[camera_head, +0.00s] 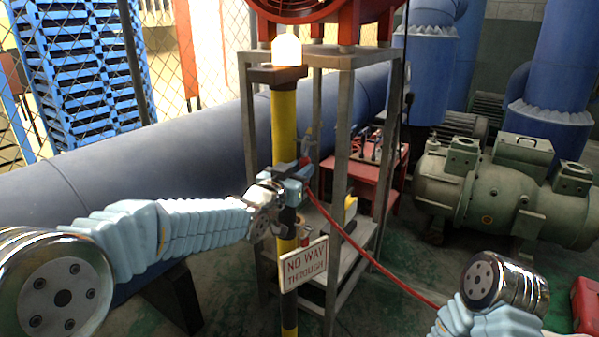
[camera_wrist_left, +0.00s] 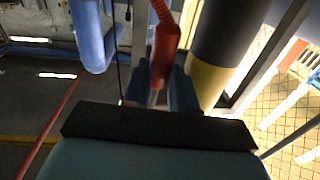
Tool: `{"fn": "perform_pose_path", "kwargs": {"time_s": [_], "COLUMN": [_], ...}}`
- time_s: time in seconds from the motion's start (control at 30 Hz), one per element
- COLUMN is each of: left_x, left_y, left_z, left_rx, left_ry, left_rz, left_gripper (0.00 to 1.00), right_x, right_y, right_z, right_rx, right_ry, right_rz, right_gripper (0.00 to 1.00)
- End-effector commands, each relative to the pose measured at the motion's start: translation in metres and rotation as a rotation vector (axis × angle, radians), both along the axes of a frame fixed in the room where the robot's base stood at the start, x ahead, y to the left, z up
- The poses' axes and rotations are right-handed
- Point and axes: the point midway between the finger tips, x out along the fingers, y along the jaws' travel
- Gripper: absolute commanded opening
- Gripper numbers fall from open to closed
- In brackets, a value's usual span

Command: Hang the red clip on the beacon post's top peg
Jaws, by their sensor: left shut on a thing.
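The beacon post (camera_head: 285,130) is yellow and black, with a lit white beacon (camera_head: 286,50) on top. It stands left of centre in the head view, and part of it shows in the left wrist view (camera_wrist_left: 228,45). My left gripper (camera_head: 302,172) is beside the post, about mid-height. It is shut on the red clip (camera_wrist_left: 165,50), which stands up between the fingers in the left wrist view. Only a small red part shows in the head view (camera_head: 304,161). I cannot make out the top peg. My right gripper is out of view.
A white sign (camera_head: 304,265) reading "NO WAY THROUGH" is at the post, below my left gripper. A grey metal stand (camera_head: 340,150) is close behind. A red hose (camera_head: 370,258) runs down to the right. A green machine (camera_head: 500,190) stands at right.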

Motion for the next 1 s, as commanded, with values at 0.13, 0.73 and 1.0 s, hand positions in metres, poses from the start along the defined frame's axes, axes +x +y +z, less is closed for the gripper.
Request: {"fn": "perform_pose_path", "kwargs": {"time_s": [0.13,0.73,1.0], "left_x": [0.000,0.001,-0.032], "left_y": [0.000,0.003,0.020], "left_z": [0.000,0.000,-0.002], "left_rx": [0.000,0.000,-0.004], "left_ry": [-0.001,0.000,-0.001], "left_rz": [0.000,0.006,0.006], "left_gripper": [0.00,0.56,0.56], "right_x": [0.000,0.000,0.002], "right_y": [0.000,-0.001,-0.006], "right_z": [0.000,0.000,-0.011], "right_rx": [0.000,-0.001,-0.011], "right_ry": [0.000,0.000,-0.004], "right_rz": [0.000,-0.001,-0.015], "right_gripper": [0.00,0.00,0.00]}}
